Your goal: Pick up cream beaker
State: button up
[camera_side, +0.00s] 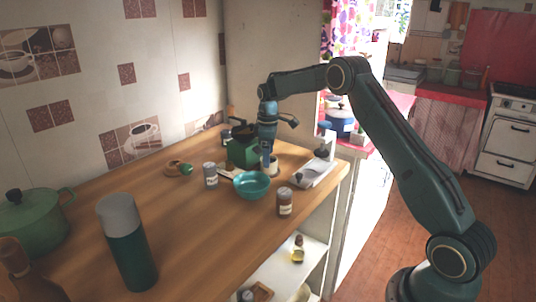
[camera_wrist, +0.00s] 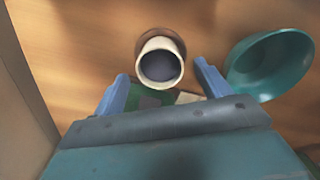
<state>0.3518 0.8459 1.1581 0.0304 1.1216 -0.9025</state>
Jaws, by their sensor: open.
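The cream beaker (camera_wrist: 161,64) stands upright in the wrist view, with a dark inside, just beyond and between my two blue fingertips. In the side view the beaker (camera_side: 272,166) is small, mostly hidden by my gripper and the bowl. My gripper (camera_wrist: 160,88) is open and empty, one finger on each side of the line to the beaker. In the side view my gripper (camera_side: 267,158) points down behind the teal bowl.
The teal bowl (camera_side: 252,185) is close beside the beaker, and right of my right finger in the wrist view (camera_wrist: 270,66). A green grinder-like box (camera_side: 242,152), two small jars (camera_side: 210,175) (camera_side: 285,202) and a white tray (camera_side: 315,174) stand nearby. The front counter has free room.

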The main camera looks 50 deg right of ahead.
jog(key=shift+f, duration=1.45)
jog(key=c, duration=1.1)
